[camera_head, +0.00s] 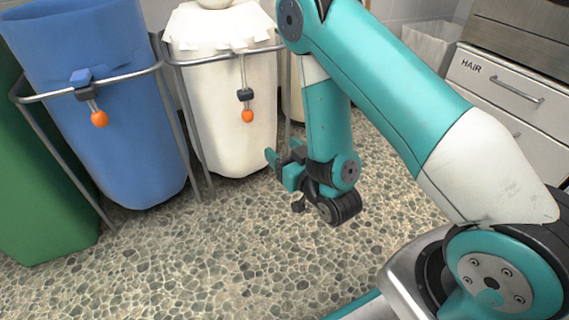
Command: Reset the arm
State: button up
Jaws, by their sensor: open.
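My gripper (273,158) hangs in the middle of the view at the end of my teal and white arm (390,85). The arm is bent, with its upper links raised and the wrist low. The gripper points left, towards the white bin, and I see nothing between its fingers. It is open, though its fingers look small and partly hidden by the wrist.
A blue bin (110,130) and a white bin (232,115) stand in metal frames, each with an orange-tipped hanging piece. A green bin (35,190) is far left. Drawers (505,95) marked HAIR and a lined waste bin (430,45) are at right. The pebbled floor (200,260) is clear.

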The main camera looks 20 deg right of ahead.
jog(key=shift+s, duration=0.15)
jog(key=shift+r, duration=0.1)
dwell(0.4)
jog(key=s+a+r+g+y+p, duration=0.1)
jog(key=a+r+g+p, duration=0.25)
jog(key=r+p, duration=0.45)
jog(key=a+r+g+y+p, duration=0.1)
jog(key=a+r+g+p, duration=0.3)
jog(key=r, duration=0.7)
jog(key=s+r+n+g+p, duration=0.5)
jog(key=s+r+g+p, duration=0.6)
jog(key=s+r, duration=1)
notch_tip(320, 180, up, 38)
jog(key=p, duration=3.8)
jog(key=shift+r+t+h+p, duration=0.2)
jog(key=shift+t+h+p, duration=0.1)
jog(key=shift+t, duration=0.05)
